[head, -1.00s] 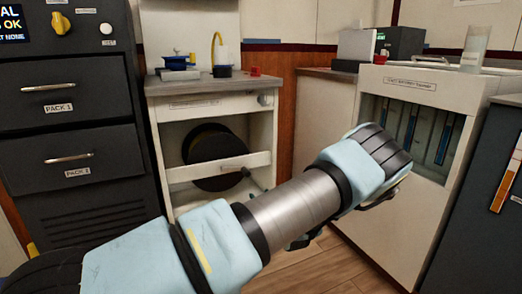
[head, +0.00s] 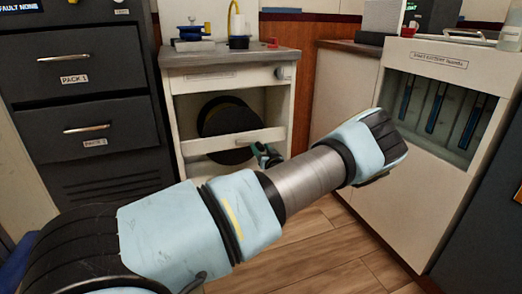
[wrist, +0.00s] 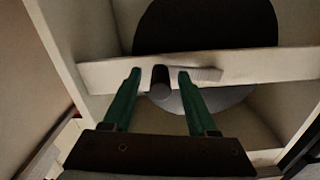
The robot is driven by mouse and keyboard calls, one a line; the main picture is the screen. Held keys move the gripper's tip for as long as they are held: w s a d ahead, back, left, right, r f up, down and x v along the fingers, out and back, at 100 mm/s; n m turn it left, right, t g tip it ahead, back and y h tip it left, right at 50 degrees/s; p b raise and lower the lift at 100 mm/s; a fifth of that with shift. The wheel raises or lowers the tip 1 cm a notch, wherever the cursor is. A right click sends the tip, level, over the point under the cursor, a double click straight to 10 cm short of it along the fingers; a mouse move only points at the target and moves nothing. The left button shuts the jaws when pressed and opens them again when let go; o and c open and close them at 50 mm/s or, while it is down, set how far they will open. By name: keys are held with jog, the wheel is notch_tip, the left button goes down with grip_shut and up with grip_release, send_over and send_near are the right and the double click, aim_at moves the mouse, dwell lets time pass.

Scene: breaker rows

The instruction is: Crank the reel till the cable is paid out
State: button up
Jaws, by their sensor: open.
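The reel (head: 226,116) is a large dark disc inside the open white cabinet, partly hidden behind a cross rail (head: 217,145). The reel also shows in the wrist view (wrist: 205,25). A short dark cylindrical knob (wrist: 161,84), which looks like the crank handle, points toward the wrist camera in front of the rail. My gripper (head: 265,150) is at the front of the cabinet, low and right of the reel. In the wrist view its two green fingers (wrist: 158,75) are open, one on each side of the knob, with gaps showing. I cannot make out the cable.
The cabinet top (head: 230,57) carries a blue device (head: 193,40) and a small red item (head: 272,43). A dark drawer unit (head: 85,100) stands left. A white cabinet with a recessed bay (head: 440,115) stands right, near my arm's elbow. Wooden floor (head: 310,245) is clear between them.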

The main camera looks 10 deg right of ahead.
jog(key=shift+w, duration=0.15)
jog(key=shift+c, duration=0.2)
grip_shut()
dwell(1.2)
